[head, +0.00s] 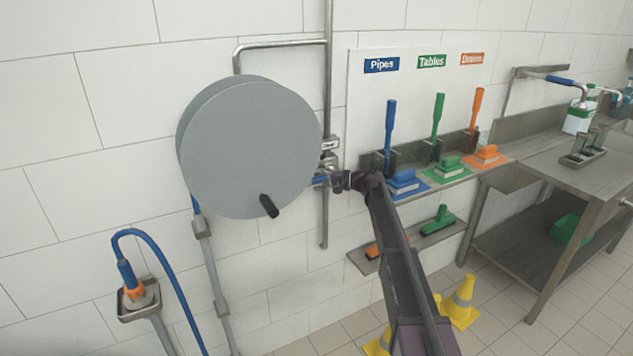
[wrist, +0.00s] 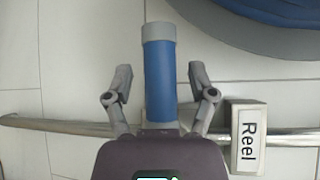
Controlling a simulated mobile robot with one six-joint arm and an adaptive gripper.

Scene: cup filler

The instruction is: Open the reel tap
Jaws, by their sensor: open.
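The reel tap's blue lever handle (wrist: 160,80) with a grey end cap stands upright in the wrist view. In the head view the handle (head: 319,181) shows as a short blue bar at the reel's right edge. My gripper (wrist: 161,84) is open, with one finger on each side of the handle and a visible gap on both sides. In the head view my gripper (head: 338,181) is at the vertical pipe. The tap body is mostly hidden behind my gripper. A "Reel" label block (wrist: 249,138) sits to the right of the handle.
The big grey hose reel (head: 245,150) with a black knob is close on the left. A steel pipe (head: 328,70) runs down the wall. A brush rack (head: 420,176) is to the right. Yellow cones (head: 462,300) stand on the floor beside my arm.

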